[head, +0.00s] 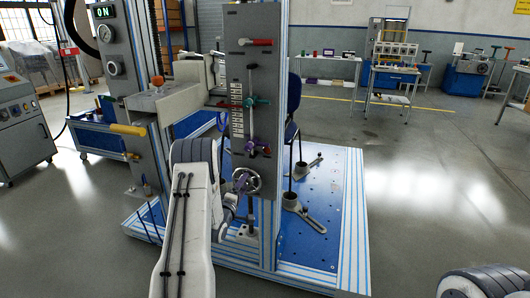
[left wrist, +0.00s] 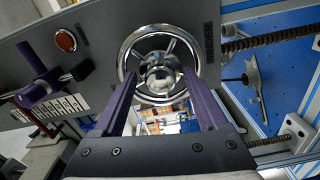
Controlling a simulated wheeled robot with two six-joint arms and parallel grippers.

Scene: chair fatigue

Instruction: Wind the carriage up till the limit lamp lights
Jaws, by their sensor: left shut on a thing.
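A chromed handwheel (head: 247,180) sits low on the grey upright panel (head: 262,70). In the left wrist view the wheel (left wrist: 160,32) faces me, with a round shiny hub in the middle. My left gripper (head: 234,200) is at the wheel; its two purple fingers (left wrist: 160,82) reach to it on either side of the hub and are shut on it. The exact contact is partly hidden. A round red-brown lamp (left wrist: 65,40) on the panel looks dull, not glowing. A purple pointer (left wrist: 42,88) stands by a white scale (left wrist: 62,106). I cannot tell which part is the carriage.
A red handle (head: 257,42) and a teal knob (head: 257,101) project from the panel higher up. A chair (head: 293,100) stands behind it on the blue base plate (head: 310,225). A gauge column (head: 112,50) shows "ON" at left.

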